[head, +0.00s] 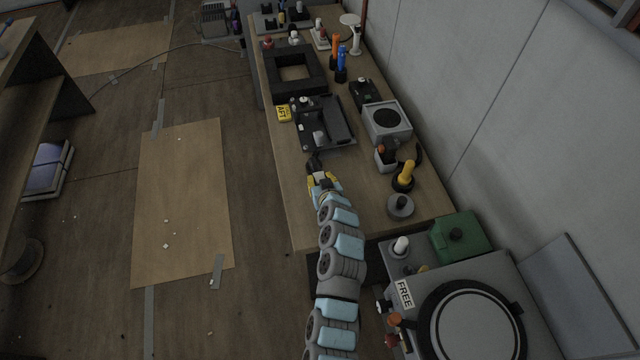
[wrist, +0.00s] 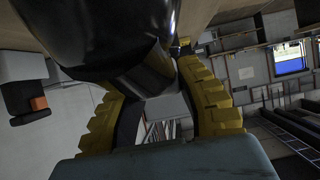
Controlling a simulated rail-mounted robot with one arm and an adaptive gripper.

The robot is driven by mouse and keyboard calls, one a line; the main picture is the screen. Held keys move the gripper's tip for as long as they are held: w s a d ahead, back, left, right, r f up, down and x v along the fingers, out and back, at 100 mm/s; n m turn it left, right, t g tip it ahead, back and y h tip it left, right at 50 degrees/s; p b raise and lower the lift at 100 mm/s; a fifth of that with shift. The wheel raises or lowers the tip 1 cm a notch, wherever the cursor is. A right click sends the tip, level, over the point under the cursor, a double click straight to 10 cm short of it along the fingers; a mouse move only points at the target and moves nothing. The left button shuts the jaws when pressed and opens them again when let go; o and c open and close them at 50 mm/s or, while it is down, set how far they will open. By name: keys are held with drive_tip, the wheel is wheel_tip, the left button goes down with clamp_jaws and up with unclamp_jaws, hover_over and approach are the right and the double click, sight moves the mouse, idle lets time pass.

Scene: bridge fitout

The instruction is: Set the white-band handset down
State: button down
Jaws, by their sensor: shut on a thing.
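My gripper (head: 322,180), with yellow fingers, is over the near left part of the long wooden bench (head: 290,205). It is shut on a black handset (head: 313,164). In the wrist view the black handset (wrist: 115,38) crosses the top, large and close, between the yellow fingers. No white band shows on it, and its far end is out of that view. I cannot tell whether it touches the bench top. Just beyond it is a dark tray-like unit (head: 340,116) with small pale-topped parts on it. A yellow AFT label (head: 284,113) is at its left.
A grey box with a round black top (head: 386,122) stands right of the dark unit. A yellow-handled lever (head: 405,174) and a grey knob (head: 400,205) stand right of my gripper. A black square frame (head: 296,73) is farther back. Bare bench lies around my gripper.

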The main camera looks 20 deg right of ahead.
drive_tip(key=shift+w+d+f, duration=0.2)
drive_tip(key=shift+f, duration=1.35)
drive_tip(key=shift+a+f, duration=0.1)
drive_tip(key=shift+f, duration=0.15)
drive_tip(key=c, duration=0.8)
unclamp_jaws()
drive_tip(key=shift+c, duration=0.2)
drive_tip(key=shift+r, duration=0.1)
